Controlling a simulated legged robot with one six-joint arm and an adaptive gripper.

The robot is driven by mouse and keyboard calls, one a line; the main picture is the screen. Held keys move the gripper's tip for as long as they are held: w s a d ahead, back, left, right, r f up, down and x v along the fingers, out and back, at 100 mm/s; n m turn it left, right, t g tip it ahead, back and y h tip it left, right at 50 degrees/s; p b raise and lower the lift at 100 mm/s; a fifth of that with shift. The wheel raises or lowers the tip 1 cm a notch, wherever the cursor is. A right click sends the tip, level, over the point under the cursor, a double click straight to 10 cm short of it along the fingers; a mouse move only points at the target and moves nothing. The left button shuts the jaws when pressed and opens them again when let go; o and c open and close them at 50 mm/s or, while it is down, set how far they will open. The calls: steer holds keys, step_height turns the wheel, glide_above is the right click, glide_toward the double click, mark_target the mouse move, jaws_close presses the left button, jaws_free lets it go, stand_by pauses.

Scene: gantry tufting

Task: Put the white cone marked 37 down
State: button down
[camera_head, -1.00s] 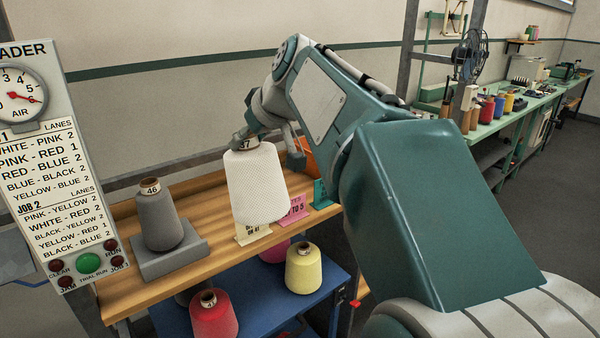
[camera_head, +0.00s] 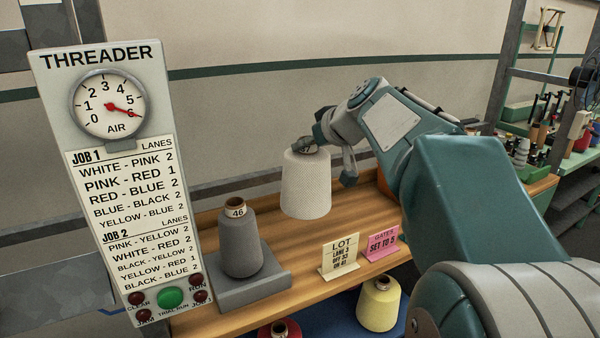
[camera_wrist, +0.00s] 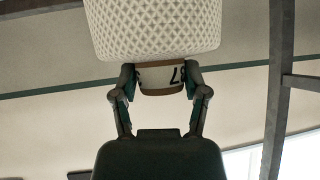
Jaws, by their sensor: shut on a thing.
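The white cone (camera_head: 306,186) hangs upright in my gripper (camera_head: 312,146) above the wooden shelf (camera_head: 325,230), to the right of the grey cone.
A grey cone (camera_head: 240,245) marked 46 stands on a grey stand (camera_head: 250,290). A cream LOT card (camera_head: 340,256) and a pink GATES card (camera_head: 382,243) stand near the front edge. Yellow (camera_head: 379,305) and red (camera_head: 280,330) cones sit below. The threader panel (camera_head: 118,190) is at left.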

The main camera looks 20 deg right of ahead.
steer(key=w+d+f, duration=0.3)
steer(key=w+f, duration=0.4)
steer(key=f, duration=0.3)
steer(key=shift+w+d+f, duration=0.2)
steer(key=shift+w+d, duration=0.05)
steer(key=shift+w, duration=0.05)
steer(key=shift+c, duration=0.5)
jaws_free()
steer(key=shift+f, duration=0.15)
